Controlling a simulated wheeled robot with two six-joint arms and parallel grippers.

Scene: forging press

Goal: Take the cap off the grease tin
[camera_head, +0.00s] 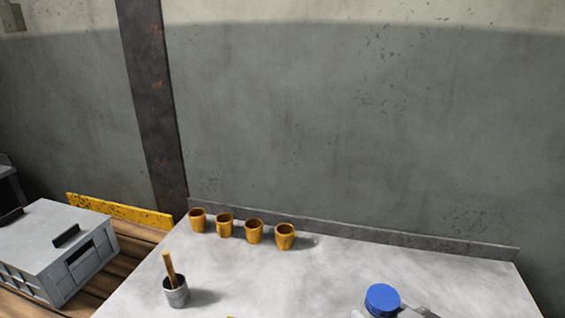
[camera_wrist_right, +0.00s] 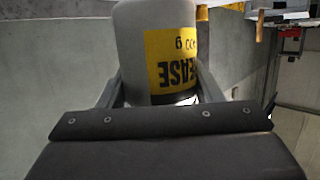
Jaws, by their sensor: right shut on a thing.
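The grease tin's blue cap (camera_head: 382,299) shows at the bottom of the head view, right of centre, and appears to sit on the tin. The tin's body is mostly hidden there. In the right wrist view the grey tin (camera_wrist_right: 128,45) fills the top middle, with a yellow label whose lettering is upside down. My right gripper (camera_wrist_right: 155,88) is shut on the tin, one finger on each side of its body. Part of this gripper (camera_head: 412,312) shows beside the cap in the head view. The cap is not seen in the wrist view. My left gripper is not in view.
The pale table (camera_head: 330,280) holds several orange mugs (camera_head: 254,232) in a row at the back. A grey pot (camera_head: 176,293) with a wooden-handled tool stands at front left. A grey metal box (camera_head: 60,250) is further left. The table's middle is clear.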

